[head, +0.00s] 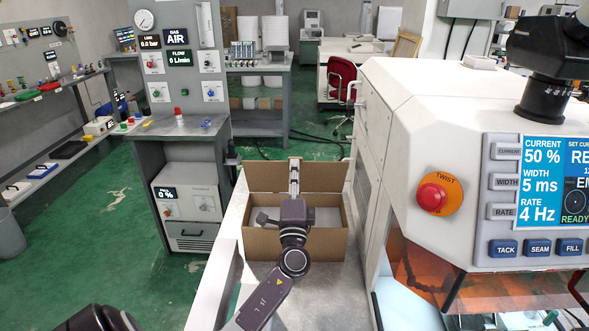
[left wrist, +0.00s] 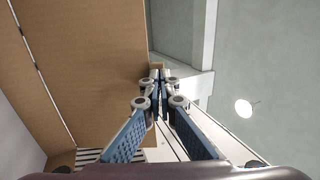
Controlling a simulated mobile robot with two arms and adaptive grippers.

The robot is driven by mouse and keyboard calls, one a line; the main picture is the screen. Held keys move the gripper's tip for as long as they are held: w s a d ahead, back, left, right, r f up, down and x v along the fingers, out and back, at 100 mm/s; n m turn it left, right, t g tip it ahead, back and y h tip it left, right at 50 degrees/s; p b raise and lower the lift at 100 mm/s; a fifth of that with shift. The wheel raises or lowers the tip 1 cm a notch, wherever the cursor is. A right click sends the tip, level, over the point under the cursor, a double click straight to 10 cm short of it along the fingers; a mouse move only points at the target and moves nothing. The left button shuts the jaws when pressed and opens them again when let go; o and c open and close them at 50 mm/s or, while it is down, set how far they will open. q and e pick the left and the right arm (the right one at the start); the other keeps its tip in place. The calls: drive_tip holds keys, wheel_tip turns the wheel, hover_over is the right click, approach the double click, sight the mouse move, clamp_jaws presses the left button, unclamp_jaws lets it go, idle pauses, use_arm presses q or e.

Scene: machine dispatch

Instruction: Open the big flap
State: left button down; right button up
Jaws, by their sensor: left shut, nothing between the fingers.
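A brown cardboard box (head: 265,243) stands on the pale worktop, left of the white machine. In the head view a broad cardboard panel (head: 265,176) stands up at its far side. My left gripper (head: 294,182) reaches over the box, fingertips in front of or against that panel; contact is unclear. In the left wrist view cardboard (left wrist: 90,70) fills the left side, with a narrow gap line across it. The left fingers (left wrist: 160,80) are shut and empty beside the cardboard's edge. My wrist hides part of the box's inside. My right gripper is not in view.
The white welding machine (head: 410,110), with a red stop button (head: 432,197), stands close on the right. A grey gas cabinet (head: 185,150) stands to the left. Green floor (head: 110,250) is clear left of the worktop (head: 330,295).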

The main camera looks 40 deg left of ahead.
sight(294, 158)
use_arm(q)
drive_tip(key=w+a+r+g+p, duration=0.1)
drive_tip(key=w+r+p, duration=0.1)
drive_tip(key=p, duration=0.3)
drive_tip(key=shift+a+h, duration=0.35)
drive_tip(key=shift+h, duration=0.05)
drive_tip(key=shift+w+a+f+b, duration=0.1)
drive_tip(key=shift+w+a+b, duration=0.3)
drive_tip(key=shift+b, duration=0.15)
drive_tip(key=shift+w+a, duration=0.2)
drive_tip(key=shift+w, duration=0.15)
drive_tip(key=shift+s+r, duration=0.1)
drive_tip(key=shift+r, duration=0.1)
drive_tip(key=shift+f, duration=0.1)
